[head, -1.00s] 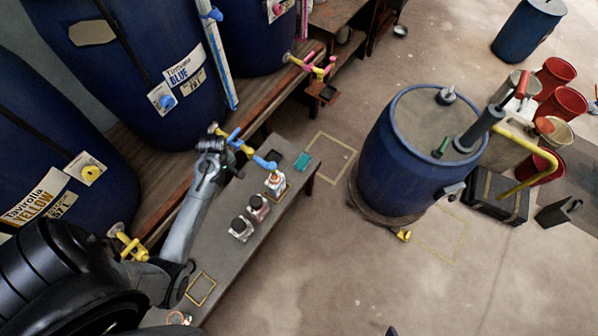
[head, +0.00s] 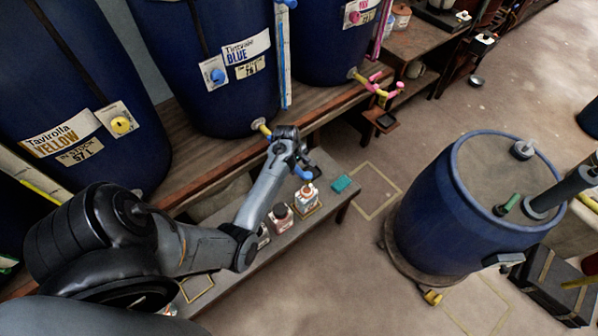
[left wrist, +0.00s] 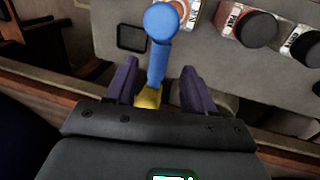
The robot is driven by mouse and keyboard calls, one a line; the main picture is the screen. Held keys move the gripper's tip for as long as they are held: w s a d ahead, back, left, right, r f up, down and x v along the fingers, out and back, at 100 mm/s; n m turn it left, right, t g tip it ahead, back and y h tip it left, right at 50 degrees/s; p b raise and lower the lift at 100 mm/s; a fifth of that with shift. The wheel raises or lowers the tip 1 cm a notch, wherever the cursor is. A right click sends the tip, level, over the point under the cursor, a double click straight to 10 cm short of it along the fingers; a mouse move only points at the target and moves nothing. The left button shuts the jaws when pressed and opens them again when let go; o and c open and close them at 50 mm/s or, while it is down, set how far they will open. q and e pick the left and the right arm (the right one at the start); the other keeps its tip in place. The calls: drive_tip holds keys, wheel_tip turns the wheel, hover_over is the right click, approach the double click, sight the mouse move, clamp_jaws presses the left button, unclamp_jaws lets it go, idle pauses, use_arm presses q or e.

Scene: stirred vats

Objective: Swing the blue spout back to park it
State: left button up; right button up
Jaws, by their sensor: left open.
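The blue spout (head: 311,172) reaches out from the yellow pipe (head: 262,128) of the blue-labelled vat (head: 235,85). Its outer end hangs above the bench beside a white bottle (head: 304,199). My left gripper (head: 298,160) is over the spout and hides much of it in the head view. In the left wrist view the spout (left wrist: 158,55) runs between the two open fingers of my left gripper (left wrist: 161,85), with a gap on each side. A bit of yellow pipe (left wrist: 148,100) shows between the fingers. My right gripper is not in view.
More bottles (head: 280,217) stand close by on the grey bench (head: 330,211), with a teal block (head: 345,183) at its far end. A blue barrel (head: 440,225) stands on the floor at right. The pink spout (head: 385,90) is farther back. Floor between bench and barrel is clear.

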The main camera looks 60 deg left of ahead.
sight(299, 171)
use_arm(q)
drive_tip(key=shift+w+f+b, duration=0.25)
drive_tip(key=shift+f+b, duration=0.05)
drive_tip(key=shift+f, duration=0.9)
drive_tip(key=shift+w+f+b, duration=0.25)
drive_tip(key=shift+f, duration=0.95)
clamp_jaws()
